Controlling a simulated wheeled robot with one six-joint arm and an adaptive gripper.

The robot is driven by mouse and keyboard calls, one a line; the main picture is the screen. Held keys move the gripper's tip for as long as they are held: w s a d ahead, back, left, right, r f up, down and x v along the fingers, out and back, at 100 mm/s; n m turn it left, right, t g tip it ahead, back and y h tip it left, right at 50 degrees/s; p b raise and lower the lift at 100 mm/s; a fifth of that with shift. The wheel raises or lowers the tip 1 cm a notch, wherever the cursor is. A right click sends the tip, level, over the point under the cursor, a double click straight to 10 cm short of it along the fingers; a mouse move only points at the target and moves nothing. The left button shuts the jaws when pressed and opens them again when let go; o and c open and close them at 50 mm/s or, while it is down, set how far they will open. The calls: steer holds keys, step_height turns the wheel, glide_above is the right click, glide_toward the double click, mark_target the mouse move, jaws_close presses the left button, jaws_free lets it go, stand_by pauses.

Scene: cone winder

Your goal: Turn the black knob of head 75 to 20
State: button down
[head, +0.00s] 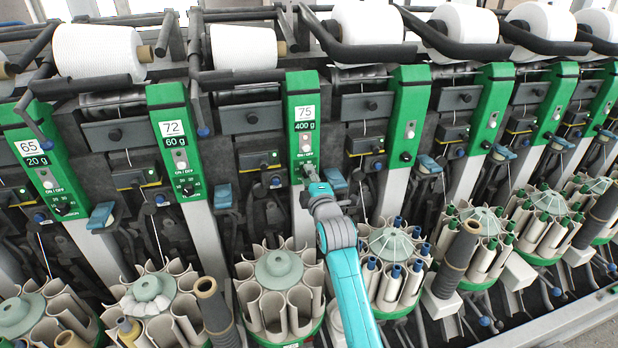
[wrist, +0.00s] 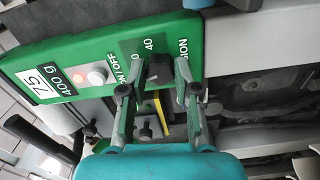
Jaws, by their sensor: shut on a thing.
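The green panel of head 75 (head: 302,115) carries a "75" label, a "400 g" label and an ON/OFF button. My gripper (head: 309,174) is at the lower end of this panel and covers its knob in the head view. In the wrist view the black knob (wrist: 158,71) sits on the green panel (wrist: 100,50), between the two fingers of my gripper (wrist: 157,80). The fingers are shut on the knob. A "40" mark shows beside the knob; the other scale marks are partly hidden. I cannot tell exactly where the knob points.
Head 72 (head: 172,128) stands to the left and head 65 (head: 38,155) farther left, each with its own knob. More green heads stand to the right. Bobbin magazines (head: 278,268) stand below, and white yarn cones (head: 242,47) sit above.

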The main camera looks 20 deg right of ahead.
steer(key=shift+n, duration=1.3)
steer(key=c, duration=0.8)
jaws_free()
steer(key=shift+c, duration=0.2)
steer(key=s, duration=1.2)
